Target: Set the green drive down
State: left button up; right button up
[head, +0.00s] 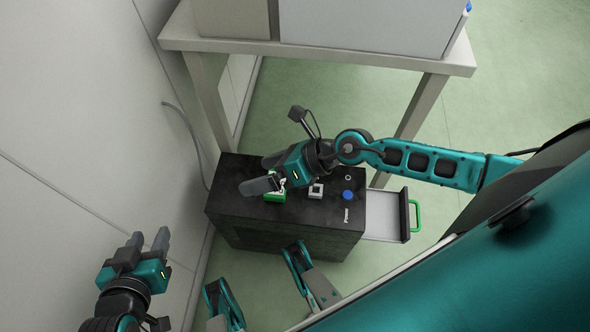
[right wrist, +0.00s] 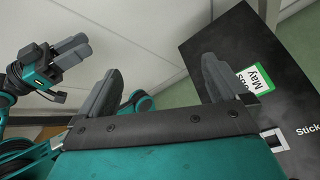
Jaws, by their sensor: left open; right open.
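The green drive (head: 275,197), green with a white face, lies on the black cabinet top (head: 232,200). In the right wrist view the drive (right wrist: 262,78) shows printed text reading "May" and is partly hidden by one finger. My right gripper (head: 264,173) is open over the left part of the cabinet top, with one finger close to the drive. Its fingers also show apart in the right wrist view (right wrist: 160,75), with nothing between them. My left gripper (head: 149,239) is open and empty at the lower left, away from the cabinet.
A white square piece (head: 315,191) and a blue round cap (head: 348,195) are on the cabinet top, right of the drive. A drawer (head: 383,215) with a green handle (head: 415,215) stands open at the right. A white table (head: 350,57) stands behind; a wall is left.

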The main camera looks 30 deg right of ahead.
notch_tip(320, 180, up, 9)
jog(key=w+a+m+t, duration=0.25)
jog(key=m+t, duration=0.55)
jog(key=m, duration=1)
jog(key=s+d+f+m+g+h, duration=0.1)
jog(key=s+d+f+m+h, duration=0.2)
jog(key=m, duration=0.7)
jog(key=s+d+f+m+g+h, duration=0.1)
jog(key=s+d+f+m+h, duration=0.2)
jog(key=m, duration=0.7)
jog(key=shift+s+d+f+m+g+h, duration=0.35)
jog(key=shift+d+f+h, duration=0.3)
jog(key=shift+f, duration=0.25)
jog(key=shift+a, duration=0.1)
pick_arm(q)
jog(key=s+a+r+p, duration=0.1)
jog(key=a+r+p, duration=0.2)
jog(key=r+p, duration=0.9)
jog(key=p, duration=0.5)
jog(key=shift+s+a+r+y, duration=0.15)
jog(key=shift+s+a+y, duration=0.05)
jog(key=shift+s+y, duration=0.2)
pick_arm(e)
jog(key=s+d+r+h, duration=0.1)
jog(key=d+r, duration=0.2)
jog(key=r, duration=0.9)
jog(key=shift+s+d, duration=0.2)
jog(key=shift+s, duration=0.05)
